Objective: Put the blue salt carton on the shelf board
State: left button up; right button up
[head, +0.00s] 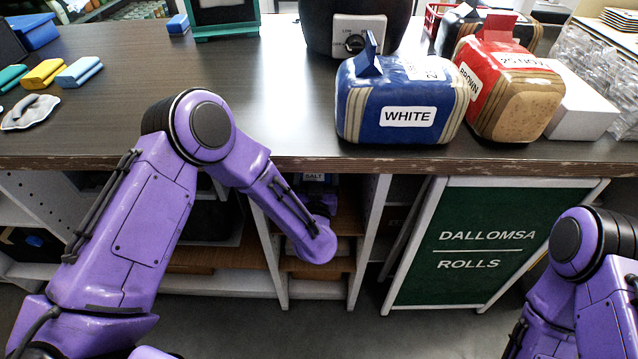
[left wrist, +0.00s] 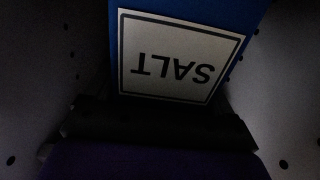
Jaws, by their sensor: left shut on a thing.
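My left gripper (left wrist: 160,118) is shut on the carton, between the bay's pale perforated side walls. A brown shelf board (head: 347,222) shows beside my wrist. I cannot tell whether the carton touches it. My right gripper is out of view.
The dark countertop (head: 270,90) overhangs the bay. White uprights (head: 369,235) bound the bay closely. A green DALLOMSA ROLLS sign (head: 480,245) leans to the right. A blue WHITE bread bag (head: 400,105) and a red BROWN bag (head: 510,85) stand above on the counter.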

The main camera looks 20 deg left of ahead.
pick_arm(q)
jog(key=shift+w+f, duration=0.3)
jog(key=shift+d, duration=0.1)
jog(key=shift+s, duration=0.1)
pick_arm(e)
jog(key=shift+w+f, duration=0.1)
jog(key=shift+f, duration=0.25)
pick_arm(q)
jog(key=o, duration=1.1)
jog(key=shift+o, duration=0.2)
jog(key=shift+s+r+p, duration=0.1)
jog(key=shift+r+p, duration=0.1)
jog(key=shift+p, duration=0.1)
jog(key=v, duration=1.1)
jog(key=shift+s+b, duration=0.35)
jog(key=shift+b, duration=0.05)
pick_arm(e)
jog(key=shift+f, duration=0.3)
pick_arm(q)
jog(key=shift+d, duration=0.1)
